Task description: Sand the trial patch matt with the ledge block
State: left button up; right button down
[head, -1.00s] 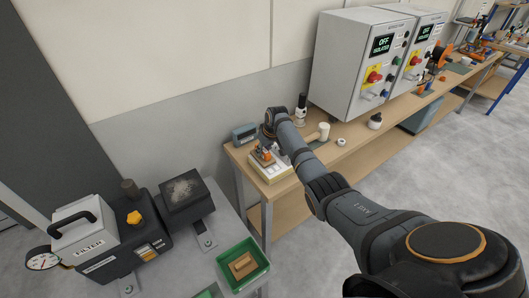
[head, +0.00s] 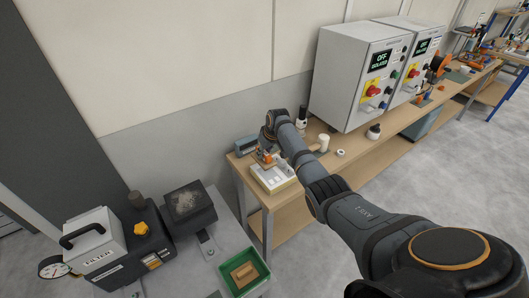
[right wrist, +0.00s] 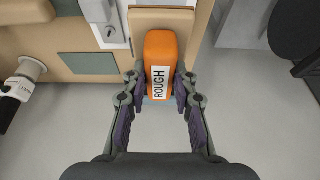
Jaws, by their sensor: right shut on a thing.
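My right gripper (head: 267,158) is over the left end of the wooden bench. In the right wrist view its fingers (right wrist: 160,98) are shut around the lower end of an orange block (right wrist: 160,62) with a white label reading ROUGH. I cannot tell whether the block touches the surface behind it. A pale board (head: 274,180) lies on the bench, just below the gripper in the head view; I cannot tell whether it bears the trial patch. My left gripper is not in view.
A green tray (head: 262,271) with a tan block stands on the grey trolley, near the filter unit (head: 92,236). A grey-blue box (head: 246,145) stands behind my gripper. Grey control cabinets (head: 345,85) stand further right on the bench (head: 350,160).

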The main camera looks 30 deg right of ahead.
aim_at(264, 160)
jog(key=shift+f+b, duration=1.15)
jog(key=shift+f, duration=0.6)
jog(key=shift+w+f, duration=0.1)
jog(key=shift+p, duration=0.4)
jog(key=shift+f+b, duration=0.5)
jog(key=shift+f, duration=0.1)
jog(key=shift+r, duration=0.1)
